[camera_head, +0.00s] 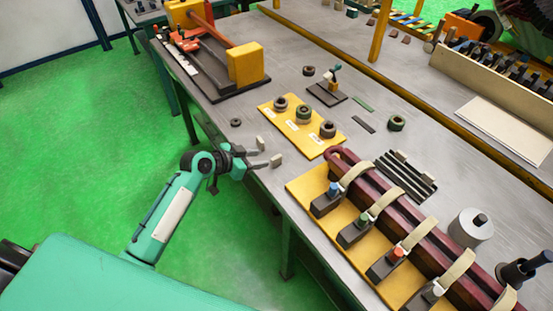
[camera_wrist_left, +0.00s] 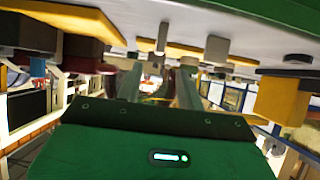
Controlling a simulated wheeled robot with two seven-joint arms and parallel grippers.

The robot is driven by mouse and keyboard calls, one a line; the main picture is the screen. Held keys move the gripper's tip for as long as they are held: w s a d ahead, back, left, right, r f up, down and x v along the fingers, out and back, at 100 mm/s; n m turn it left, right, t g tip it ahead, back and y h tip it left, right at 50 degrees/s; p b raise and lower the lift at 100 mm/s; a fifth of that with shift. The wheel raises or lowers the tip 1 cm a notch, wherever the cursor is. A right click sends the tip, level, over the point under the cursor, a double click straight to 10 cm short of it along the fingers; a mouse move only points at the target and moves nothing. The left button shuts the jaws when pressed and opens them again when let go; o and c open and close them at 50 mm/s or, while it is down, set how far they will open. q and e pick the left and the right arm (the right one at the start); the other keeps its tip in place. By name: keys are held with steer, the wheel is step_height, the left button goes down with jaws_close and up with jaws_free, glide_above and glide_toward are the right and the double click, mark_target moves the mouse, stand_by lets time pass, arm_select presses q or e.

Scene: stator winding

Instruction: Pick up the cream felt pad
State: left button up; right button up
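Two small pale blocks stand near the table's left edge in the head view: a nearer one (camera_head: 276,160) and a farther one (camera_head: 260,143). Either may be the cream felt pad; I cannot tell which from colour. My left gripper (camera_head: 264,158) is open beside them at the table edge, its fingers pointing right. In the left wrist view, tilted upside down, the two green fingers (camera_wrist_left: 159,80) are apart with nothing between them. One small pale block (camera_wrist_left: 163,33) lines up with the gap, beyond the fingers; a greyer one (camera_wrist_left: 217,48) is to its right. My right gripper is not visible.
A yellow board with dark rings (camera_head: 296,136) lies just beyond the blocks. A yellow fixture (camera_head: 300,187) with a maroon coil (camera_head: 390,205) is to the right. A loose dark ring (camera_head: 236,122) and a press with a yellow block (camera_head: 246,64) are farther back.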

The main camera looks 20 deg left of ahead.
mark_target(275, 158)
arm_select(q)
steer(key=shift+w+d+f, duration=0.1)
steer(key=shift+w+d, duration=0.05)
steer(key=shift+w, duration=0.05)
steer(key=shift+w+d+f+p, duration=0.2)
steer(key=shift+w+d+p, duration=0.15)
steer(key=shift+p, duration=0.05)
steer(key=p+x, duration=0.1)
steer(key=x, duration=0.2)
steer(key=shift+d+f, duration=0.1)
steer(key=shift+w+d+f+p, duration=0.25)
steer(key=shift+w+f+p, duration=0.05)
steer(key=shift+w+f, duration=0.1)
steer(key=shift+c, duration=0.5)
steer(key=c, duration=0.7)
jaws_close()
